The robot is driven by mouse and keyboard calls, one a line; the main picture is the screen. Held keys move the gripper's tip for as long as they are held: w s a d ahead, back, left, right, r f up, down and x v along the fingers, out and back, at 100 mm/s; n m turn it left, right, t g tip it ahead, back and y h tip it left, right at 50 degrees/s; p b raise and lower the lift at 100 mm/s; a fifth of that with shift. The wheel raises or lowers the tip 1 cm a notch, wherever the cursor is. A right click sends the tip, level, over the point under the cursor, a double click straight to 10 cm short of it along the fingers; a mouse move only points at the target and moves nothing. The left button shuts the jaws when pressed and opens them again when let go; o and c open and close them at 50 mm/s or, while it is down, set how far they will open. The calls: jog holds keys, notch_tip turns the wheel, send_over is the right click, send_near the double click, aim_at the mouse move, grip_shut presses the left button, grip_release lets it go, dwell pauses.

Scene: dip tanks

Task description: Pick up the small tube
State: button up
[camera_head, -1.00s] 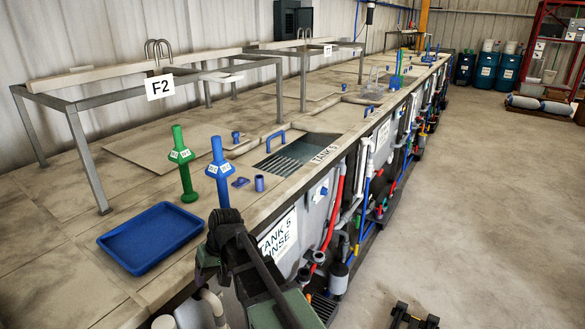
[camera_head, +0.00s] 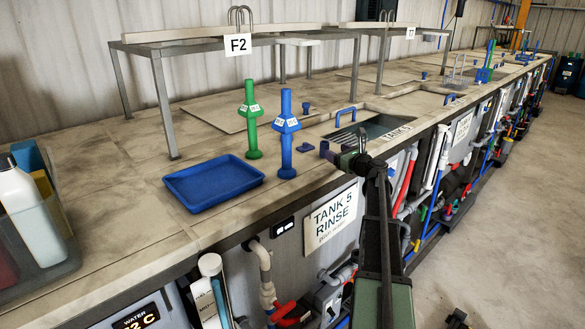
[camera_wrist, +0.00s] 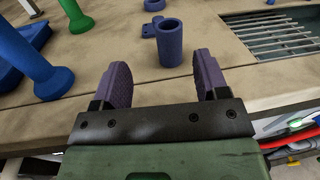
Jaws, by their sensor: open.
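The small tube, a short hollow blue-purple cylinder (camera_wrist: 169,45), stands upright on the bench top in the wrist view. It is also in the head view (camera_head: 324,149), near the bench's front edge. My gripper (camera_wrist: 162,72) is open, with its two purple-padded fingers apart and nothing between them. In the head view my gripper (camera_head: 352,160) is to the right of the tube, over the bench edge.
A blue post (camera_head: 286,135) and a green post (camera_head: 251,120) stand to the left, beside a blue tray (camera_head: 213,182). The open tank grating (camera_wrist: 270,35) is to the right. A metal frame (camera_head: 166,105) stands behind.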

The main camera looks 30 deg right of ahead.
aim_at(328, 145)
jog(key=shift+d+f+m+h, duration=0.1)
jog(key=shift+d+m+h, duration=0.2)
jog(key=shift+d+m, duration=0.25)
jog(key=shift+a, duration=0.15)
jog(key=w, duration=0.5)
jog(key=shift+w+p, duration=0.1)
jog(key=shift+p, duration=0.2)
jog(key=w, duration=0.5)
jog(key=shift+w+a+r, duration=0.1)
jog(key=shift+w+r, duration=0.1)
jog(key=shift+r, duration=0.05)
jog(key=c, duration=1)
